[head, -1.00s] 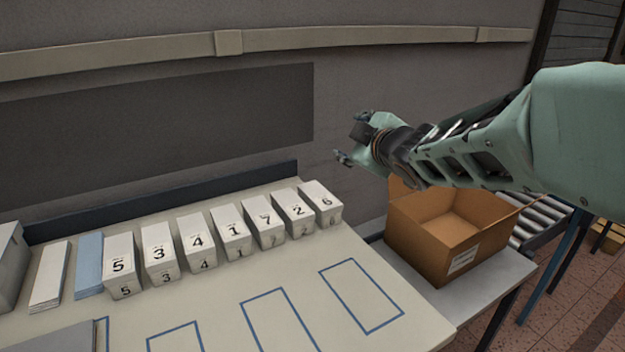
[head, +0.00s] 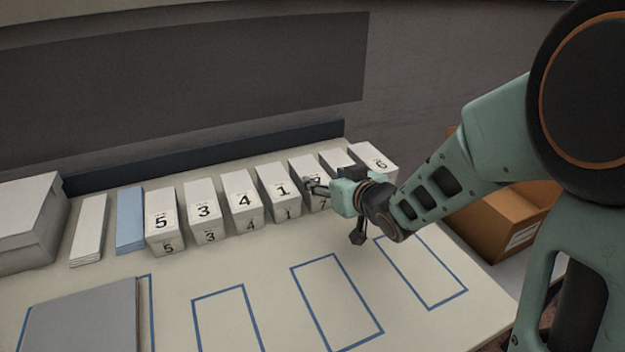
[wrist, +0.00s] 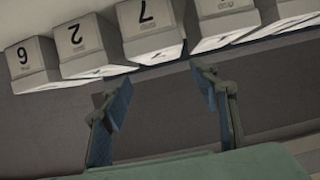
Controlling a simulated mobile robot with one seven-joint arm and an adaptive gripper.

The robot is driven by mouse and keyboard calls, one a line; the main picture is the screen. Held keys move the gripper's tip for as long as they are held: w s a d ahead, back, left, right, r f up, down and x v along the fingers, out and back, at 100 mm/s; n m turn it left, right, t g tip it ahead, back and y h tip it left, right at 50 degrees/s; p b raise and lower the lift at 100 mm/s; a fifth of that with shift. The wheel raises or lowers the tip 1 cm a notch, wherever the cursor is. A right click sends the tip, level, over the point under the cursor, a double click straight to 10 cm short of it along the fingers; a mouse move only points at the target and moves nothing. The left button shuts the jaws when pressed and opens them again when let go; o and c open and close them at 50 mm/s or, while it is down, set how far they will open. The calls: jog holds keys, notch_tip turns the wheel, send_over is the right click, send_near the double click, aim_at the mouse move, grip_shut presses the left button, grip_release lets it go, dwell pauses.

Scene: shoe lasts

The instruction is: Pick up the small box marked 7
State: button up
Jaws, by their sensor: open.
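The small white box marked 7 (head: 302,165) stands in the row on the table, between the box marked 1 (head: 276,184) and the box marked 2 (head: 337,159). My gripper (head: 335,211) hides part of its top and front in the head view. In the wrist view the box marked 7 (wrist: 150,27) is at the top middle, with its number upside down. My gripper's two blue-padded fingers (wrist: 163,93) are spread apart with nothing between them. They point toward the row and are apart from the box in the wrist view.
Boxes 5 (head: 163,218), 3 (head: 204,207) and 4 (head: 241,196) continue the row leftward; box 6 (head: 376,160) ends it at right. The neighbours stand close to box 7. A dark ledge (head: 210,153) runs behind. A cardboard box (head: 497,221) is at right.

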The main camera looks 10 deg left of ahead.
aim_at(311, 172)
jog(key=x, duration=0.8)
jog(key=shift+w+a+f+b, duration=0.15)
jog(key=shift+f+b, duration=0.1)
jog(key=shift+b, duration=0.05)
jog(key=c, duration=0.9)
